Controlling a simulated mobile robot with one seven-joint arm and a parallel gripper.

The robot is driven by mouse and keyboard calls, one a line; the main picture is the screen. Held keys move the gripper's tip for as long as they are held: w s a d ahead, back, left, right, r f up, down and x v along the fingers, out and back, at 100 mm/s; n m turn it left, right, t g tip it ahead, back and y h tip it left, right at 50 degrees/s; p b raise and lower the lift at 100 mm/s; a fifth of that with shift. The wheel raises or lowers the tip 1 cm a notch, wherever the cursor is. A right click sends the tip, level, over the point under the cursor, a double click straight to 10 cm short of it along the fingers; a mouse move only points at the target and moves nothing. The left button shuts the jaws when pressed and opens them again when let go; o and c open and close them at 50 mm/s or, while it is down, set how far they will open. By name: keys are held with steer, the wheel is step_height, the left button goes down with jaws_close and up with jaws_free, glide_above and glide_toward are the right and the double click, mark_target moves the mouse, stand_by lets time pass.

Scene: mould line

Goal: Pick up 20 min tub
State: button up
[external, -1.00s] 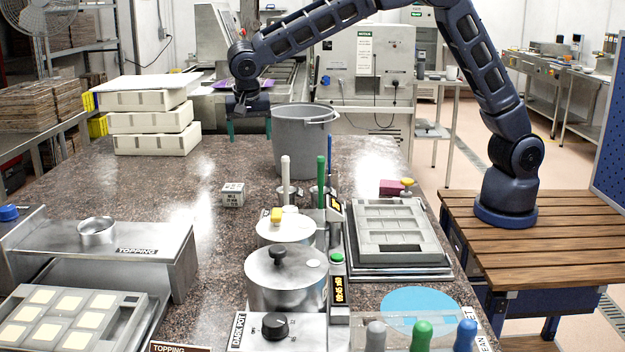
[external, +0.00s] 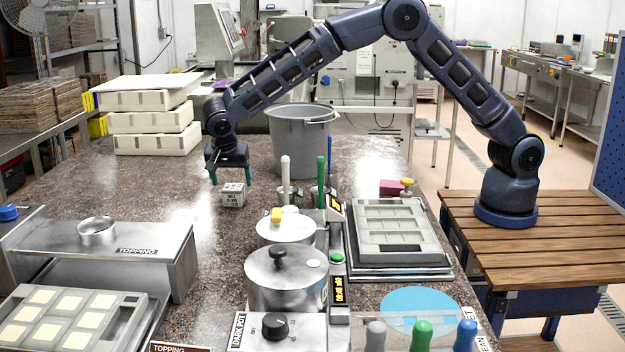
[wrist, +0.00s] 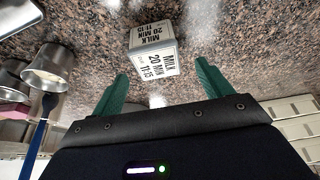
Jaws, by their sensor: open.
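The 20 min tub (external: 233,194) is a small pale box with dark print, standing on the speckled counter left of the pots. In the wrist view the tub (wrist: 152,50) reads "MILK 20 MIN 11:15" and sits just beyond the fingertips, roughly centred between them. My gripper (external: 229,177) is low over the counter, just behind the tub in the external view. Its two green fingers are apart with nothing between them, as the wrist view of my gripper (wrist: 160,72) also shows. The tub appears apart from the fingers.
A grey bucket (external: 300,150) stands behind and right of the tub. Stacked cream trays (external: 150,145) are at the left back. The counter left of the tub is clear.

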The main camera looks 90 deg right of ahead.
mark_target(233, 186)
steer(key=shift+x, duration=2.7)
steer(key=shift+s, duration=0.1)
steer(key=shift+c, duration=0.2)
steer(key=c, duration=1.1)
